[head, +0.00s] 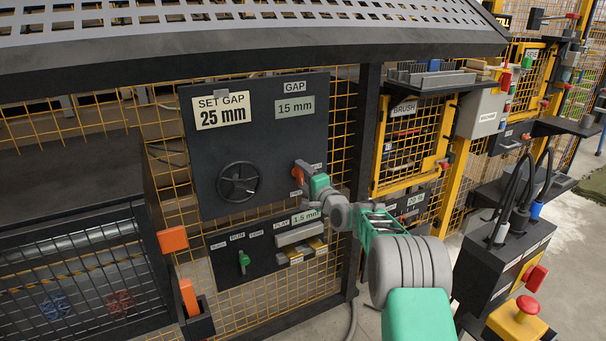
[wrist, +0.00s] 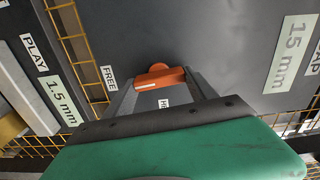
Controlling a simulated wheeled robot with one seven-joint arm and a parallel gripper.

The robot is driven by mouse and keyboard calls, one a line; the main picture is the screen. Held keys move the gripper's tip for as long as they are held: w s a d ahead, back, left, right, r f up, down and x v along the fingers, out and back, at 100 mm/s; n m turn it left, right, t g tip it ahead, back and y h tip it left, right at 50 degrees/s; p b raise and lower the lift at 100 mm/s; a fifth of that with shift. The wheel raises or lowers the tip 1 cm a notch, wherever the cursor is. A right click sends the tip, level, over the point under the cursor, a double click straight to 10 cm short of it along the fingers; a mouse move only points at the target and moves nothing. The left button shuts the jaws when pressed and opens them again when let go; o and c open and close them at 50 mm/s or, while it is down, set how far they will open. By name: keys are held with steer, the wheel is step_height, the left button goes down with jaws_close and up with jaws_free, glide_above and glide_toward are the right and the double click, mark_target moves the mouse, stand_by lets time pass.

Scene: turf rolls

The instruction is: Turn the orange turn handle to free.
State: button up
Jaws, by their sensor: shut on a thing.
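The orange turn handle (wrist: 160,78) sits on the dark panel (head: 235,122). In the wrist view it lies across the picture between my two fingers, with a white mark on its left part. My gripper (wrist: 160,88) is shut on the handle, one finger at each end. A FREE label (wrist: 109,84) is to the left of the handle, and a partly hidden label starting "HE" (wrist: 164,103) is just below it. In the head view the handle (head: 298,172) shows beside my gripper (head: 304,176) at the panel's right edge.
The panel also carries a black handwheel (head: 239,182), a SET GAP 25 mm card (head: 223,107) and a 15 mm gap display (head: 295,109). Below is a smaller panel with a green knob (head: 244,260). A dark post (head: 365,150) stands just right of the panel.

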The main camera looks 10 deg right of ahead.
steer(key=shift+m, duration=0.6)
steer(key=o, duration=1.4)
steer(key=shift+c, duration=0.2)
steer(key=shift+s, duration=0.1)
steer(key=v, duration=0.7)
steer(key=shift+s+p, duration=0.3)
steer(key=shift+p, duration=0.15)
steer(key=shift+d, duration=0.1)
